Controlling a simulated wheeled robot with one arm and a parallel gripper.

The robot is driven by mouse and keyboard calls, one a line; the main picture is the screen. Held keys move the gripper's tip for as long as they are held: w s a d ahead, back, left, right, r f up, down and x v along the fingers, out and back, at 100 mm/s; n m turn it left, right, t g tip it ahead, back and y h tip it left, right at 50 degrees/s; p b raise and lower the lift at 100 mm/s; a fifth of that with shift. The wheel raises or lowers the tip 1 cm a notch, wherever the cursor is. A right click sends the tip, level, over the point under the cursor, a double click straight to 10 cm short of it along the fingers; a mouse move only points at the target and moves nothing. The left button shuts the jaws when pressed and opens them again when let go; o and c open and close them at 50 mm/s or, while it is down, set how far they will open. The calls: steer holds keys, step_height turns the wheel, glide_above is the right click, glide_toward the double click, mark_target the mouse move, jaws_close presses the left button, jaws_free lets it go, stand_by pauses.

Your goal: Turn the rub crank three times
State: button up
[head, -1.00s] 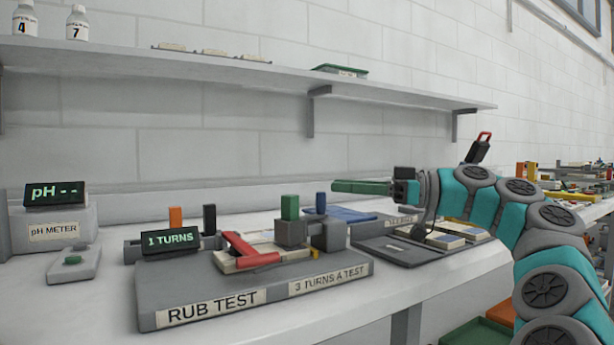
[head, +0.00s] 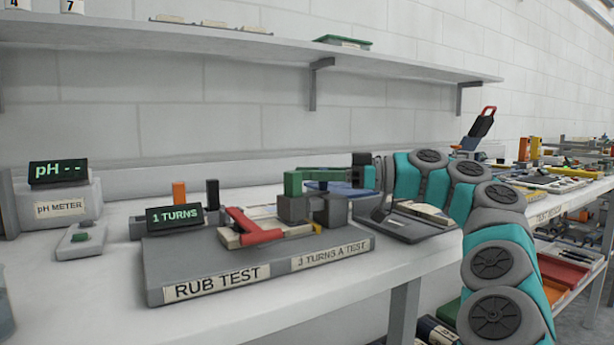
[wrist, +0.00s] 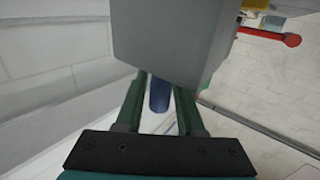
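The rub tester is a grey base (head: 215,262) labelled "RUB TEST" and "3 TURNS A TEST". Its display (head: 175,217) reads "1 TURNS". A dark blue upright knob (head: 322,187), seemingly the crank handle, is at the right. My gripper (head: 306,174) reaches in from the right at its height. In the wrist view, the green fingers are apart with the blue knob (wrist: 159,95) between them, with gaps showing. A grey block (wrist: 172,38) hides the fingertips.
A pH meter (head: 62,207) stands left of the tester. A tray-like grey device (head: 405,222) lies right, below my arm. A shelf (head: 240,57) runs along the wall above. The bench's front edge is clear.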

steer(key=shift+a, duration=0.2)
jaws_close()
stand_by(1.4)
